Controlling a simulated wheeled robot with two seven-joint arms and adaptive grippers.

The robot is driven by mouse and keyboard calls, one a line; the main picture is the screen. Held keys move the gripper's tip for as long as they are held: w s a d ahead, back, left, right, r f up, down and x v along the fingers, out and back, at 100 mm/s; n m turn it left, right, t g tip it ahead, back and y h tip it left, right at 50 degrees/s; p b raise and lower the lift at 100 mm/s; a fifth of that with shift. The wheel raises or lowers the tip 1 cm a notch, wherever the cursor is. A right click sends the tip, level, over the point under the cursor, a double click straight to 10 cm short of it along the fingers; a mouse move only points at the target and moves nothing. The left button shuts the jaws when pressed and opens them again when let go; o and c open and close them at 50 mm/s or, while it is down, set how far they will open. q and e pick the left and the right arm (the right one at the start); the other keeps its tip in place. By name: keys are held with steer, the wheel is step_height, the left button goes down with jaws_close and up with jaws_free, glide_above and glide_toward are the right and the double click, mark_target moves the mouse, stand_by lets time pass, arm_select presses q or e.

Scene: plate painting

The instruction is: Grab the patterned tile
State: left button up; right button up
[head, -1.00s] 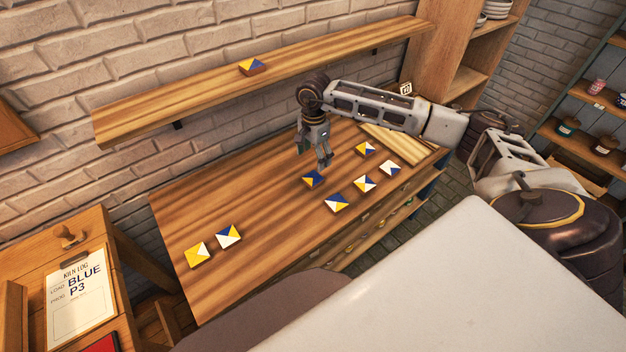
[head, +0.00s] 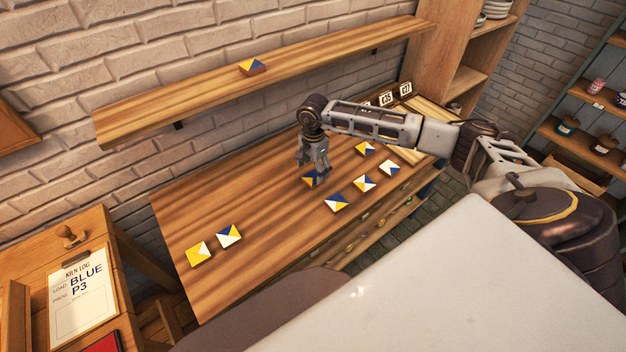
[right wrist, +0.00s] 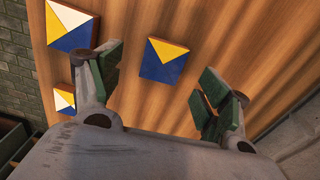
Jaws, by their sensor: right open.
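Several patterned tiles lie flat on the wooden worktable (head: 265,205). My right gripper (head: 316,178) points down over one blue tile with a yellow triangle (head: 308,179), and it partly hides that tile in the head view. In the right wrist view this tile (right wrist: 165,65) shows ahead between the open, empty fingers (right wrist: 163,80), apart from both. Another blue, white and yellow tile (right wrist: 72,26) lies left of it, and a third (right wrist: 63,99) is partly hidden by the left finger. My left gripper is not in view.
Near the gripper are more tiles (head: 337,202), (head: 364,183), (head: 389,167), (head: 365,148). Two tiles (head: 199,253), (head: 229,236) lie far left. A wall shelf (head: 200,91) holds one tile (head: 251,67). A clipboard (head: 82,300) reads "BLUE P3".

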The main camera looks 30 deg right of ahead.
mark_target(313, 178)
steer(key=shift+w+d+f+p, duration=0.15)
steer(key=shift+f+p, duration=0.1)
steer(key=shift+f, duration=1)
steer(key=shift+w+a+f+p, duration=0.1)
steer(key=shift+f+p, duration=0.15)
steer(key=shift+f, duration=0.95)
steer(key=c, duration=1.2)
